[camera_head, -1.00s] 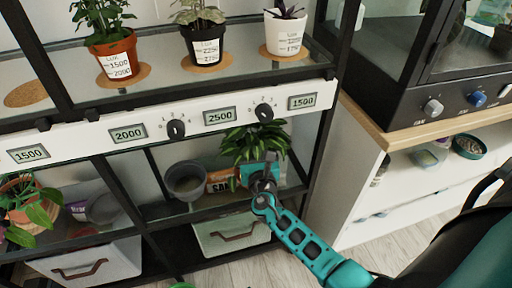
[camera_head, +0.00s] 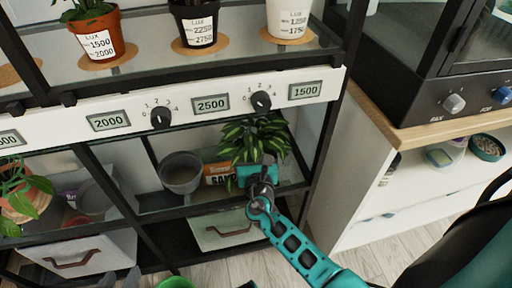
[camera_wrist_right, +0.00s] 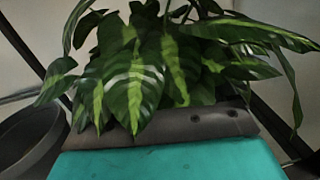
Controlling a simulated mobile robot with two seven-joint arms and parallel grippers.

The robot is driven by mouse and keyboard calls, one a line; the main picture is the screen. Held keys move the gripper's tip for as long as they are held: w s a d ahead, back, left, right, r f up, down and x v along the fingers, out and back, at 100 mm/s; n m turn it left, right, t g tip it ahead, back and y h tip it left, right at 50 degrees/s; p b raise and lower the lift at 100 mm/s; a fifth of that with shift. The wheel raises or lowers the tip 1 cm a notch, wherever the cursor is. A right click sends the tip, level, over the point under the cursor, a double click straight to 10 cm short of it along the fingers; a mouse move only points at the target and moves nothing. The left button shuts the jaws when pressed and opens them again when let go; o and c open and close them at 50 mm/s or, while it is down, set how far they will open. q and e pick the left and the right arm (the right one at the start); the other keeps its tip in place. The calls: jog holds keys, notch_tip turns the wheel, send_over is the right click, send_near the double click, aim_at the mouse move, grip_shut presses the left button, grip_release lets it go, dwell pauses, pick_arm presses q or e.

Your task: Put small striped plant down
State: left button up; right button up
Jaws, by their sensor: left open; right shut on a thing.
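The small striped plant (camera_head: 252,138), with green and pale-striped leaves, is at the lower shelf's right end. It fills the right wrist view (camera_wrist_right: 150,80). My right gripper (camera_head: 265,170), on the teal arm from the lower right, is in front of the plant and shut on it. The hand hides most of the pot, so I cannot tell whether its base touches the lower shelf (camera_head: 160,203).
A grey pot (camera_head: 181,173) and an orange-brown bag (camera_head: 217,174) stand left of the plant. A black post (camera_head: 318,150) bounds the shelf at right. Potted plants stand above, over a panel with dials (camera_head: 262,102). A pale drawer (camera_head: 222,232) is below.

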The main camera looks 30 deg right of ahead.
jog(key=shift+f+b, duration=0.3)
jog(key=shift+b, duration=0.05)
jog(key=o, duration=0.8)
jog(key=shift+o, duration=1)
